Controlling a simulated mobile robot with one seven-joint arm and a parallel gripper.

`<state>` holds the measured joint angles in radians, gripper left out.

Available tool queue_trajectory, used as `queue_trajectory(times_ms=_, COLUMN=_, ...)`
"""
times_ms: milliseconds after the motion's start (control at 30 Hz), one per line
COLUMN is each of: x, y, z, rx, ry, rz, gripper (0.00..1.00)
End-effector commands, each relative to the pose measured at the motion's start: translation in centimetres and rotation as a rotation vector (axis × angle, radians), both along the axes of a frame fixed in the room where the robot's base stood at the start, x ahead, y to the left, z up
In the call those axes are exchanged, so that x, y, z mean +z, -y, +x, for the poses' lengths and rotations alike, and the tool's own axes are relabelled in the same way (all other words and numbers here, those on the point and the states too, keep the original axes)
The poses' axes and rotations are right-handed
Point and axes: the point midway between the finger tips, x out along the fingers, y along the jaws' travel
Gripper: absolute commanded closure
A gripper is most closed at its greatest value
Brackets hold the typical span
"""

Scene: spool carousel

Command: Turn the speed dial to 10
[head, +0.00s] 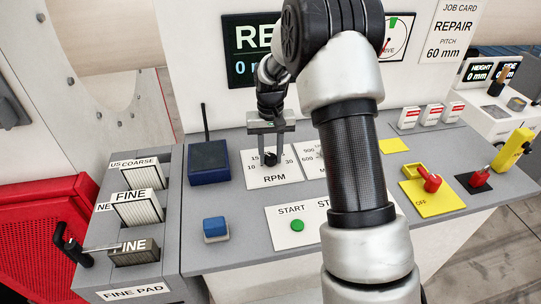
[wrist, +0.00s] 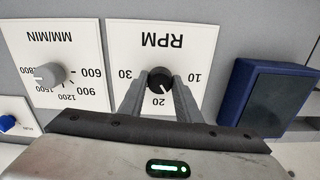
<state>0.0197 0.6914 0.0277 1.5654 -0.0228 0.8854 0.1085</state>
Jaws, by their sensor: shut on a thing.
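The RPM dial (head: 270,158) is a small black knob on a white plate (head: 287,178) on the grey console. In the wrist view the dial (wrist: 159,77) appears upside down, with 10 to the right, 20 below and 30 to the left. Its white mark points down, near the 20. My gripper (head: 268,148) reaches down over the dial. In the wrist view my gripper (wrist: 160,85) has one finger on each side of the knob and is shut on it. Part of the plate's scale is hidden behind the fingers.
A dark blue box (head: 208,162) with an antenna stands left of the RPM plate. The grey MM/MIN knob (wrist: 48,75) is on the neighbouring plate. A blue button (head: 215,227) and a green start button (head: 297,225) are in front. My arm hides part of the console.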

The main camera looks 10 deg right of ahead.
Motion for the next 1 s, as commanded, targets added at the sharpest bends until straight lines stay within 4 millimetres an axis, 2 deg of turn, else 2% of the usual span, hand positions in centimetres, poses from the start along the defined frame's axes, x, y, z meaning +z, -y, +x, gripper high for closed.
queue_trajectory(times_ms=600, x=0.09, y=0.02, z=0.01, rx=0.583, ry=0.000, rz=0.001, gripper=0.92)
queue_trajectory(times_ms=1000, x=0.13, y=-0.03, z=0.02, rx=0.881, ry=0.001, rz=0.000, gripper=0.92)
